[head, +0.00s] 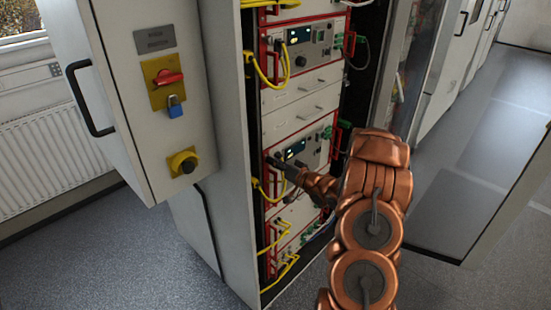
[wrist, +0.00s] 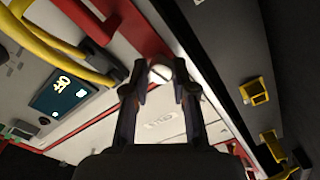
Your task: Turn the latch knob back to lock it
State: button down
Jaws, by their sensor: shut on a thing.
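The latch knob (wrist: 160,73) is a small pale round knob at the upper middle of the wrist view, on a white panel beside a red frame bar. My gripper (wrist: 160,82) has one finger on each side of it and is shut on the knob. In the head view my gripper (head: 274,161) reaches into the open cabinet at the left edge of a middle rack unit (head: 310,150). The knob is too small and too covered by the gripper to make out there. I cannot tell its turn angle clearly.
Yellow cables (wrist: 60,45) and a lit display (wrist: 62,92) lie close left of my fingers. The cabinet side panel (head: 225,130) stands left of the rack. A box with a red switch (head: 168,77) is farther left.

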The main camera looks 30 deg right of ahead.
jog(key=shift+r+m+p, duration=0.15)
jog(key=shift+m+p, duration=0.3)
jog(key=shift+m, duration=0.45)
jog(key=shift+d, duration=0.1)
jog(key=c, duration=0.9)
grip_release()
jog(key=shift+c, duration=0.2)
jog(key=v, duration=1.2)
jog(key=shift+w, duration=0.1)
